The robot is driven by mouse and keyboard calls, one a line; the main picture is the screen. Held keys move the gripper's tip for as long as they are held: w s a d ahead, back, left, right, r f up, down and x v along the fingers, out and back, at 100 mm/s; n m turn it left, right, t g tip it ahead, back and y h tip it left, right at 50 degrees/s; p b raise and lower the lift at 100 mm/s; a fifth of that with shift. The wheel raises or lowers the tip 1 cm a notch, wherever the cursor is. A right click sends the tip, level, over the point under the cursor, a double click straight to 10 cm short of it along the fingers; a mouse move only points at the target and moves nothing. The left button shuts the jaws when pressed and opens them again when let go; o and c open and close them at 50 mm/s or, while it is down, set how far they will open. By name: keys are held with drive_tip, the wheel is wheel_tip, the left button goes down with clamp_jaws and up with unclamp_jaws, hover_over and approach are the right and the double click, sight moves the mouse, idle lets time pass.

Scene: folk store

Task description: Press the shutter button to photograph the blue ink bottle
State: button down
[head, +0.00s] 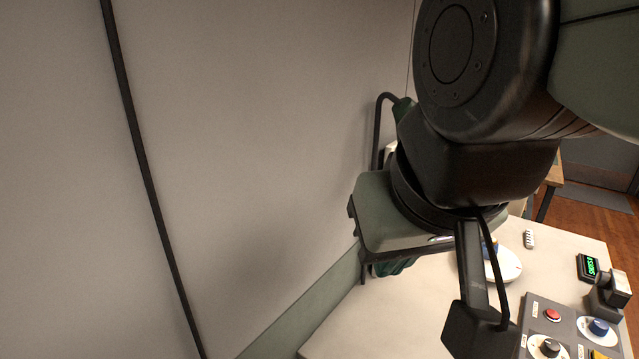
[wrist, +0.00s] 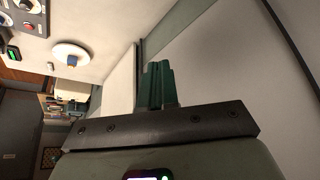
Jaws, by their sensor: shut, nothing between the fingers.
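The blue ink bottle (wrist: 72,62) stands on a round white plate (wrist: 70,52) in the wrist view. In the head view the plate (head: 507,265) is partly behind my arm, and the bottle is mostly hidden. A grey control panel (head: 535,309) carries a red button (head: 552,315); in the wrist view the red button (wrist: 29,4) is at the upper left. I cannot tell from any label that it is the shutter button. My gripper (head: 394,268) has green fingers, shut and empty, beside the wall and left of the plate; the fingers also show in the wrist view (wrist: 158,84).
The panel also has a black knob (head: 550,347) and a blue knob (head: 599,327). A dark device (head: 609,293) and a small green display (head: 588,267) stand at the right. A pale wall (head: 260,150) rises close at left. The table's near left surface (head: 400,310) is clear.

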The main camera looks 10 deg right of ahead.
idle(0.7)
drive_tip(key=w+d+r+m, duration=0.1)
drive_tip(key=w+d, duration=0.3)
drive_tip(key=w, duration=0.5)
drive_tip(key=w+d, duration=0.4)
drive_tip(key=w, duration=0.4)
drive_tip(key=w+d+f+m, duration=0.1)
drive_tip(key=w+d+f, duration=0.3)
drive_tip(key=d, duration=0.4)
drive_tip(key=w+d+f+m+t+y, duration=0.1)
drive_tip(key=w+d+f+m, duration=0.15)
drive_tip(key=d, duration=0.45)
drive_tip(key=w+d+f+m, duration=0.1)
drive_tip(key=w+d+f, duration=0.35)
drive_tip(key=d, duration=0.35)
drive_tip(key=s+d+f+m+t+h, duration=0.1)
drive_tip(key=s+d+f, duration=0.4)
drive_tip(key=d+f, duration=0.5)
drive_tip(key=s+d+f+m+t+h, duration=0.1)
drive_tip(key=s+d+f+m, duration=0.3)
drive_tip(key=d+f, duration=0.7)
drive_tip(key=s+d, duration=0.1)
drive_tip(key=d, duration=0.5)
drive_tip(key=shift+s+m, duration=0.35)
